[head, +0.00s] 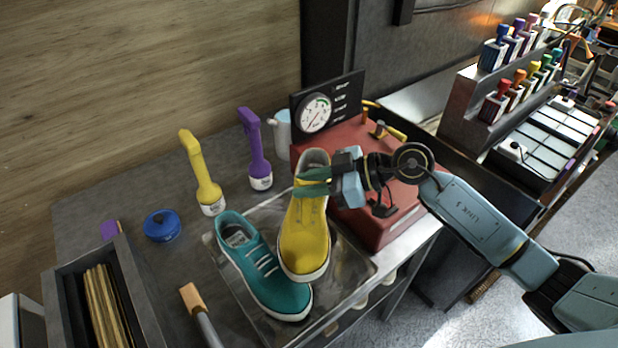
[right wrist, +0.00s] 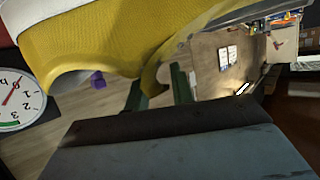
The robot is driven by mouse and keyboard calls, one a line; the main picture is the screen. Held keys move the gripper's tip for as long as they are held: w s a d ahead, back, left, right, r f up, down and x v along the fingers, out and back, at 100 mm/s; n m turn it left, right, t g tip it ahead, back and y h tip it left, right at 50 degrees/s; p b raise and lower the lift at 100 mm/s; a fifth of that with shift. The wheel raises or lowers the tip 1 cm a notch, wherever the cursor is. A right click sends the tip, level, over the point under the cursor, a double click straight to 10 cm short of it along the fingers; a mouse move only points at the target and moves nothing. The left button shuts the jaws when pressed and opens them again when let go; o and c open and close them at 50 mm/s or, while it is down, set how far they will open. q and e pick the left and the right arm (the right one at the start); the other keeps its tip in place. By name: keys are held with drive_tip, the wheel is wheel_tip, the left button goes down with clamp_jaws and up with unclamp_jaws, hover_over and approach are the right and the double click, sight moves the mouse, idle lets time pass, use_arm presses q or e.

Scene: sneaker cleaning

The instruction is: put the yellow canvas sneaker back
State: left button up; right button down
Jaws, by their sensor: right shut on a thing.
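The yellow canvas sneaker (head: 306,238) is in the head view, toe pointing down toward the front, over the right part of a clear shallow tray (head: 345,283). My right gripper (head: 312,182) is shut on its upper near the ankle opening. The sneaker also fills the top of the right wrist view (right wrist: 105,38), close to the green fingers (right wrist: 158,92). A teal sneaker (head: 262,270) lies in the tray, just left of the yellow one. The yellow sneaker overlaps it in the picture; I cannot tell whether they touch. My left gripper is not in view.
A red machine (head: 385,215) with a gauge panel (head: 325,105) stands right of the tray. A blue round container (head: 162,226), a wooden-tipped tool (head: 195,302) and a dark box (head: 62,290) are left.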

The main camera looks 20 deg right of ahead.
drive_tip(key=c, duration=1.2)
unclamp_jaws()
drive_tip(key=shift+r, duration=0.15)
drive_tip(key=v, duration=0.4)
drive_tip(key=b+v, duration=0.1)
drive_tip(key=v, duration=0.7)
drive_tip(key=shift+r+b, duration=0.3)
drive_tip(key=shift+r, duration=0.05)
drive_tip(key=shift+s, duration=0.1)
